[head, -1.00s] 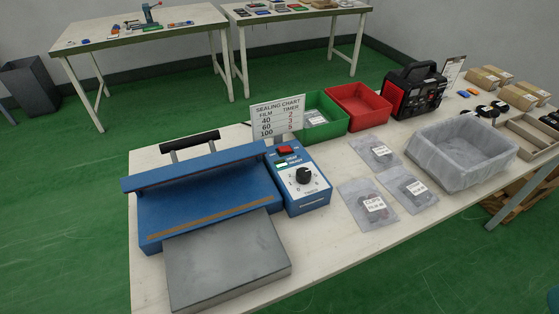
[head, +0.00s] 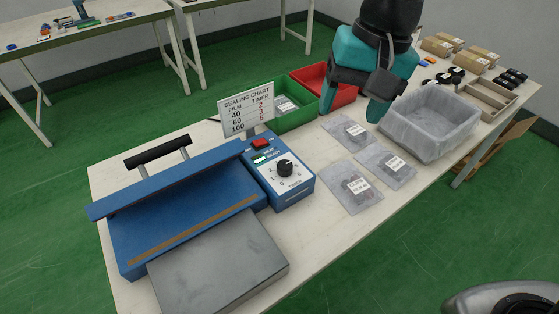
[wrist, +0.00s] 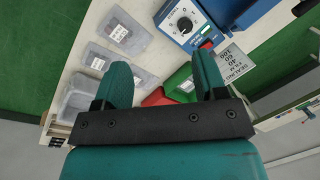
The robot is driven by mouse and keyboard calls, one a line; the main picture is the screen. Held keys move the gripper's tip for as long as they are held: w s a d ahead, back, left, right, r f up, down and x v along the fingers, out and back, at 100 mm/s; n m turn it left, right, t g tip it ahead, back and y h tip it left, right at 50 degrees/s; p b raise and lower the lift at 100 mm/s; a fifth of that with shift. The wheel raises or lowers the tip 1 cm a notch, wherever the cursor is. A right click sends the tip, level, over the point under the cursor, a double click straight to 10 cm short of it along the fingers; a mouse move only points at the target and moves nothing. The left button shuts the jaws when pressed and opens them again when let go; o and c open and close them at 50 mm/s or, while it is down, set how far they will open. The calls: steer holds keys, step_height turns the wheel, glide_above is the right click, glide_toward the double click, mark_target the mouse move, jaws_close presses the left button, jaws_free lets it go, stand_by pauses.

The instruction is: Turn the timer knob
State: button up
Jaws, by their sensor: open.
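The timer knob (head: 285,168) is black and round with a white pointer mark, on a white dial of the blue control box (head: 290,199) beside the blue heat sealer (head: 195,222). In the wrist view the knob (wrist: 185,23) shows near the top, beyond the fingertips. My gripper (head: 350,112) is teal with a dark bracket; it is open and empty above the table, to the right of the knob and apart from it. In the wrist view its two fingers (wrist: 162,75) stand wide apart with nothing between them.
A sealing chart (head: 247,107) stands behind the control box. Green (head: 297,117) and red (head: 311,80) bins stand behind my gripper. Several labelled bags (head: 350,188) lie right of the box, and a grey tub (head: 432,142) stands farther right. A grey plate (head: 220,265) lies in front of the sealer.

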mark_target(285, 165)
steer(key=w+a+f+m+h, duration=0.2)
steer(key=w+a+f+m, duration=0.4)
steer(key=w+a+m, duration=0.25)
steer(key=f, duration=0.5)
steer(key=f+p, duration=0.1)
steer(key=f, duration=1.1)
steer(key=shift+w+a+f+p, duration=0.15)
steer(key=shift+w+a+p, duration=0.05)
steer(key=shift+w+p, duration=0.15)
steer(key=shift+c, duration=0.2)
steer(key=c, duration=0.9)
